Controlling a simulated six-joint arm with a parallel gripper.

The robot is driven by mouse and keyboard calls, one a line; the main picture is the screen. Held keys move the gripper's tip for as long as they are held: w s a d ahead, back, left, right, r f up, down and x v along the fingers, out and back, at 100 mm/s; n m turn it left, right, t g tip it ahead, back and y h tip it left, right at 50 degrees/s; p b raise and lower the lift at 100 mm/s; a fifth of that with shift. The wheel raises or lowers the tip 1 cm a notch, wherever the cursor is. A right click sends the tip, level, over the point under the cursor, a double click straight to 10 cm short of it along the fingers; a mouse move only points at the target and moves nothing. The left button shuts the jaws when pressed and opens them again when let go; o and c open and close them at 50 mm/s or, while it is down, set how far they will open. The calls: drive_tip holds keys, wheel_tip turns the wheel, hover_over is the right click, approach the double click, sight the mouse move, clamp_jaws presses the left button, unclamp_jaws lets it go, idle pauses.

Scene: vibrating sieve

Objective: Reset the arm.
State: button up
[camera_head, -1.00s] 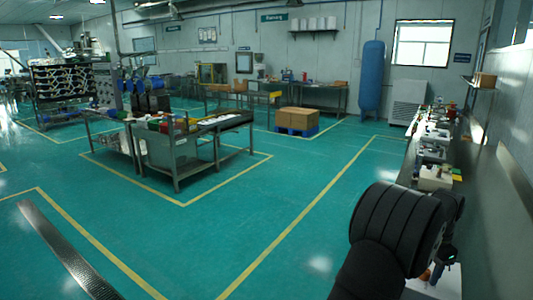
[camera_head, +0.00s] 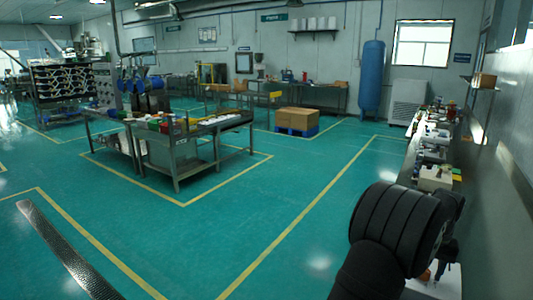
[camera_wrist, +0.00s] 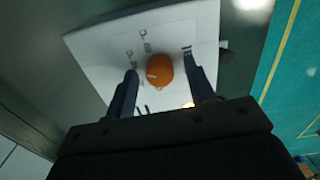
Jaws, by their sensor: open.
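My gripper (camera_wrist: 159,72) is open in the camera_wrist view, with its two dark fingers apart. An orange round knob-like thing (camera_wrist: 160,68) shows between the fingertips, on a white panel (camera_wrist: 95,45) with dark printed marks. I cannot tell how far the fingertips stand above the panel. In the camera_head view my gripper is mostly hidden behind my dark arm at the lower right. The white panel (camera_head: 450,284) and a small part of the orange thing (camera_head: 426,275) show just below it.
A long metal bench (camera_head: 484,210) runs along the right wall, with several small devices (camera_head: 434,178) on it, beyond my arm. Green floor with yellow lines lies open to the left. A steel worktable (camera_head: 175,152) and boxes on a blue pallet (camera_head: 297,119) stand farther off.

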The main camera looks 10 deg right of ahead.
drive_tip(key=n, duration=0.6)
idle(0.4)
drive_tip(key=o, duration=1.1)
drive_tip(key=s+a+r+m+t+h, duration=0.2)
drive_tip(key=s+r+m, duration=0.1)
drive_tip(key=r, duration=0.5)
drive_tip(key=s+a+r+m+t+h, duration=0.1)
drive_tip(key=s+a+r+m, duration=0.15)
drive_tip(key=r, duration=0.55)
drive_tip(key=w+d+f+m, duration=0.1)
drive_tip(key=w+d+f, duration=0.2)
drive_tip(key=f, duration=0.6)
drive_tip(key=shift+d+f, duration=0.2)
drive_tip(key=shift+f, duration=0.05)
drive_tip(key=shift+s+r, duration=0.1)
drive_tip(key=v, duration=1)
drive_tip(key=shift+a, duration=0.1)
